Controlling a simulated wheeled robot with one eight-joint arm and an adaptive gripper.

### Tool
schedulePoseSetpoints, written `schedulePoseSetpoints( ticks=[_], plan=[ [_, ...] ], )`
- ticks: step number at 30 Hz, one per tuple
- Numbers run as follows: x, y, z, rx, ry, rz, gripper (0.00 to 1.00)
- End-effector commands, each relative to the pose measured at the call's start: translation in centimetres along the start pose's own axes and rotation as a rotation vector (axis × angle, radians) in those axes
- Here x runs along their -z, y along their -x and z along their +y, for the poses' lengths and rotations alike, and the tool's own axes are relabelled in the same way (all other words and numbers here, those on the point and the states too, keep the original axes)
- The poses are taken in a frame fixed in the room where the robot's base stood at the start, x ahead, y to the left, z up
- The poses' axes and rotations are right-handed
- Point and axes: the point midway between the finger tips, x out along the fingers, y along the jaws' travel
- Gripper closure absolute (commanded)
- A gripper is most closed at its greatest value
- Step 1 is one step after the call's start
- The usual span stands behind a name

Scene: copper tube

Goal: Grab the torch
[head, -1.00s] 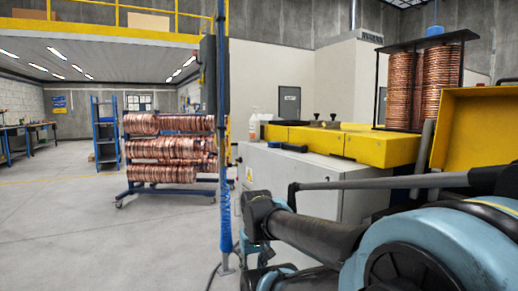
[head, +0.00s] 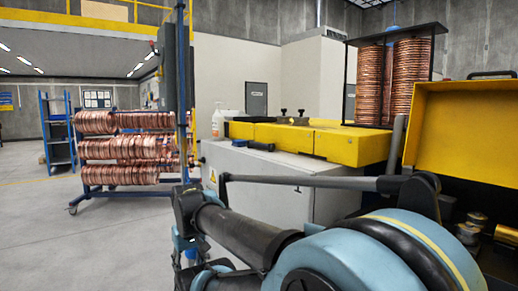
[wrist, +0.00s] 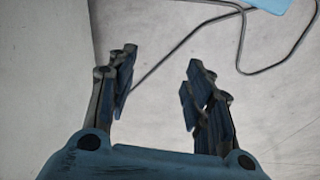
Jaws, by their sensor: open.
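A small dark, elongated object (head: 261,146) with a bluish tint lies at the near edge of the grey cabinet's top, by the yellow machine. It may be the torch, but it is too small to be sure. In the wrist view my gripper (wrist: 158,90) is open, with its two dark blue-grey fingers apart and nothing between them. It hangs over bare grey floor, away from the cabinet top. In the head view my arm crosses the lower right and the fingers cannot be made out.
The grey cabinet (head: 262,180) carries the yellow machine (head: 345,145). An open yellow box lid (head: 465,125) stands at right. A rack of copper coils (head: 125,148) and a blue post (head: 182,90) are at left. A cable (wrist: 240,45) runs across the floor.

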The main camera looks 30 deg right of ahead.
Motion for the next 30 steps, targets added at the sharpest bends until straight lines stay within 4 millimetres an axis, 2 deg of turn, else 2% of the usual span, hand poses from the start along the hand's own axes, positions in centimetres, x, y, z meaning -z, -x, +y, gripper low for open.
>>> schedulePoseSetpoints(
  ticks=[5, 9, 14, 21, 26, 30],
  plan=[
    [4.6, 5.2, 1.0, -0.002, 0.014, -0.010, 0.53],
    [9.3, 10.7, 3.3, -0.002, 0.034, -0.020, 0.53],
    [14.5, 16.7, 6.7, 0.001, 0.059, -0.031, 0.53],
    [21.3, 24.9, 13.2, 0.008, 0.095, -0.044, 0.53],
    [24.9, 29.9, 18.3, 0.015, 0.119, -0.048, 0.53],
    [27.3, 33.9, 23.3, 0.021, 0.139, -0.052, 0.53]
  ],
)
